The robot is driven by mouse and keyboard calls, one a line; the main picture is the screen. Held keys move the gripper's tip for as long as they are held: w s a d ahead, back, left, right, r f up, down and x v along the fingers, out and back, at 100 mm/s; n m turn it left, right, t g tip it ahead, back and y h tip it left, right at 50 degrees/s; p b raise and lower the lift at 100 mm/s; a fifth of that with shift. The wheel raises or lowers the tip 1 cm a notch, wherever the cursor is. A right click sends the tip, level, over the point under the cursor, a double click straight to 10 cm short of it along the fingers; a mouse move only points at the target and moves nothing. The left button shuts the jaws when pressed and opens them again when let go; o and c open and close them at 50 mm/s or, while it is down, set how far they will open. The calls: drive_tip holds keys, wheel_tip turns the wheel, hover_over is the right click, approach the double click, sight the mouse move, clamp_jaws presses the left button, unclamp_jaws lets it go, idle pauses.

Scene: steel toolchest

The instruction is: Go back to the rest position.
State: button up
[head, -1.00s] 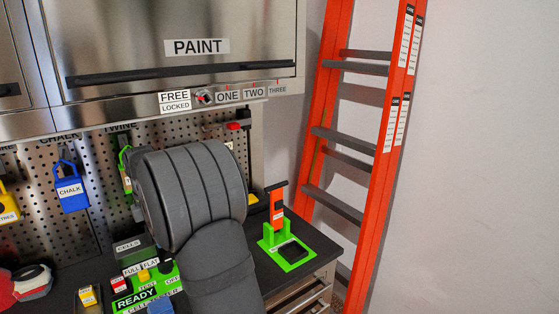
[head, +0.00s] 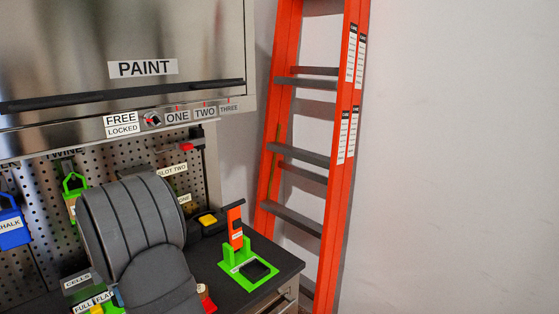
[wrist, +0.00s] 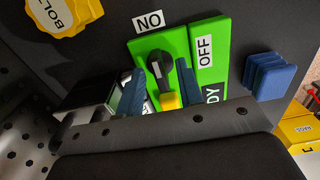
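My gripper (wrist: 160,88) shows in the wrist view as two dark blue fingers set apart, with nothing visibly clamped between them. Below them is the green tester board (wrist: 217,47), with labels NO and OFF and a dark lever. A small yellow block (wrist: 170,99) shows between the fingers, near the right one; whether it touches that finger I cannot tell. In the head view my grey arm fills the lower left and hides the gripper and most of the tester.
An orange device stands in a green holder (head: 262,280) at the bench's right end. The orange ladder (head: 345,150) leans beside it. The PAINT cabinet (head: 195,45) hangs above the pegboard (head: 130,165). A blue block (wrist: 270,76) and a yellow BOL-labelled object (wrist: 62,14) show in the wrist view.

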drive_tip(key=shift+r, duration=0.1)
wheel_tip(320, 180, up, 12)
wheel_tip(320, 180, down, 12)
drive_tip(key=shift+f, duration=0.2)
drive_tip(key=m, duration=0.4)
drive_tip(key=shift+r+m, duration=0.1)
drive_tip(key=shift+m, duration=0.2)
drive_tip(key=m, duration=0.5)
idle(0.4)
